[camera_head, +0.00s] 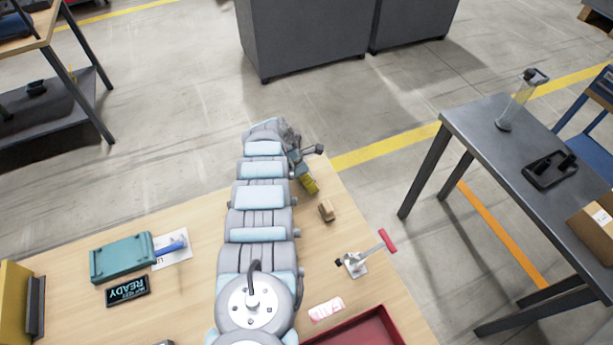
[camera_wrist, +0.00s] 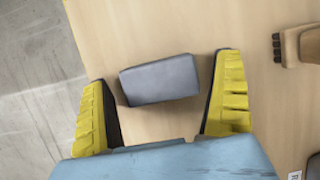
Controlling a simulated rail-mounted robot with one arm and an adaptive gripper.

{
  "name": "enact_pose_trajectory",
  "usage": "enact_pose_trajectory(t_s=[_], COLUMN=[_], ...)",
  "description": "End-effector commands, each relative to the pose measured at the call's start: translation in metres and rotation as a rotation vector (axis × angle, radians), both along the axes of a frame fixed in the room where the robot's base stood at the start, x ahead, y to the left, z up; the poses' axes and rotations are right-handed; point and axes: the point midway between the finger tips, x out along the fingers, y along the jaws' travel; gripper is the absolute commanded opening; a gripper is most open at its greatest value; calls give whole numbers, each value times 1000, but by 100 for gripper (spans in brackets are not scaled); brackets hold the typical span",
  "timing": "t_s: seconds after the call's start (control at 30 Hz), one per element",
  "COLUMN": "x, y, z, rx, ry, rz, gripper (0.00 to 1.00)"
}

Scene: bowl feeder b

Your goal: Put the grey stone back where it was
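The grey stone (camera_wrist: 160,80), a plain grey block, lies on the wooden tabletop (camera_wrist: 140,25) in the wrist view. It sits slightly tilted between the two yellow fingers of my gripper (camera_wrist: 163,72). The fingers are wide apart, with a gap on each side of the stone, nearer on the right. In the head view my gripper (camera_head: 309,182) is low near the far right edge of the wooden table. The stone is hidden in that view.
A small brown block (camera_head: 326,211) is close to my gripper; a brown piece also shows in the wrist view (camera_wrist: 300,46). A red-handled clamp (camera_head: 357,262), a red tray (camera_head: 365,330) and a teal box (camera_head: 122,258) are on the table. The table edge is near the stone.

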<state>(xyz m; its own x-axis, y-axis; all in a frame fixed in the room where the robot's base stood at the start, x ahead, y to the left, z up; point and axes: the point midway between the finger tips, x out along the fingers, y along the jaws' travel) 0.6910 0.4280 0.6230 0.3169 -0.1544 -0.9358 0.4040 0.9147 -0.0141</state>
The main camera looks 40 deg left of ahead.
Motion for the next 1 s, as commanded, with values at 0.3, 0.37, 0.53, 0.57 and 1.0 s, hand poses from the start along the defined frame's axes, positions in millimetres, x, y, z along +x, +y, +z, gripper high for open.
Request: enact_pose_trajectory(t_s=[0.3,0.37,0.53,0.57,1.0], x=[0,0,-4,-5,-22], y=[0,0,1,1,11], z=[2,5,21,24,74], rx=[0,0,-2,-2,1], ry=[0,0,3,3,1], rz=[0,0,-1,-1,1], gripper=[96,96,96,96,96])
